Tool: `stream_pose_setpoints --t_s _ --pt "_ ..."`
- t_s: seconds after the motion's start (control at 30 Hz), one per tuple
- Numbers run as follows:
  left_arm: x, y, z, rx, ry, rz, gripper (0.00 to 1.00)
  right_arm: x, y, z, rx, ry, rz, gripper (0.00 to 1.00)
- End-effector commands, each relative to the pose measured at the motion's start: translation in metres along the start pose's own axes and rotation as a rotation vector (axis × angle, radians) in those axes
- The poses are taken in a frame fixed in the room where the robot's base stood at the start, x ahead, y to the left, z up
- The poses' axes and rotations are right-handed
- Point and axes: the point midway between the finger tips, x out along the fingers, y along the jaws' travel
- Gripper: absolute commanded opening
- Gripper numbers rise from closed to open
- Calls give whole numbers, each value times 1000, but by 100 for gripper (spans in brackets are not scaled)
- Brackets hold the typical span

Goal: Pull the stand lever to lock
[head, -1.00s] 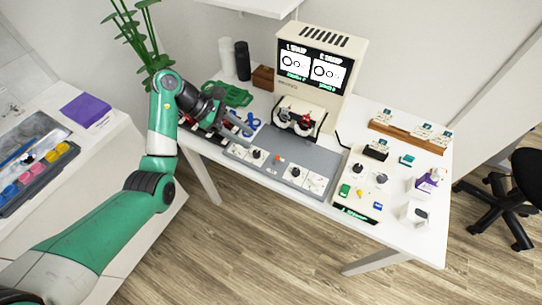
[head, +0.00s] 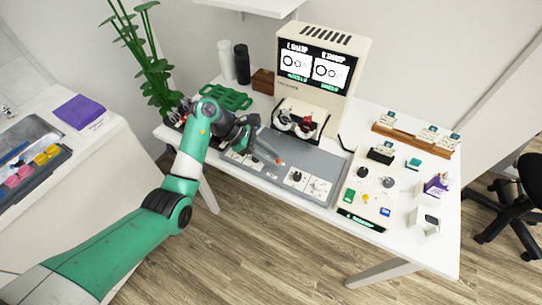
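A grey flat stand base (head: 318,168) lies on the white table in front of a beige tester with a screen (head: 322,68). A small orange-red knob (head: 281,163), perhaps the stand lever's tip, sits on the base. The finger gap does not show clearly, and the arm hides the base's left part. A red part (head: 308,122) shows on the dark holder at the tester's front. My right gripper is not in view.
A control panel with knobs and coloured buttons (head: 352,212) stands right of the base. Behind it is a wooden rack (head: 400,139) with small cards. A green tray (head: 228,96), two bottles (head: 242,64) and a brown box (head: 263,81) stand at the back left.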

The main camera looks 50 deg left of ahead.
Motion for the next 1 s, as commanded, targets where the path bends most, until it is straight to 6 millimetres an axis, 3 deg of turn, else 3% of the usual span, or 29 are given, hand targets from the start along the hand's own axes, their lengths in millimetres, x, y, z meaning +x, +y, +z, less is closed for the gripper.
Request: stream_pose_setpoints --t_s 0.03,0.17,0.67,1.0 --pt "0 0 0 0 0 0 23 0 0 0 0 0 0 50" --pt "0 0 0 0 0 0 0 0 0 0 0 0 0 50" --pt "-2 -2 0 21 -14 23 0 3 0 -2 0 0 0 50" --pt "-4 -11 -3 150 -91 152 0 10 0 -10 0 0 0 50"
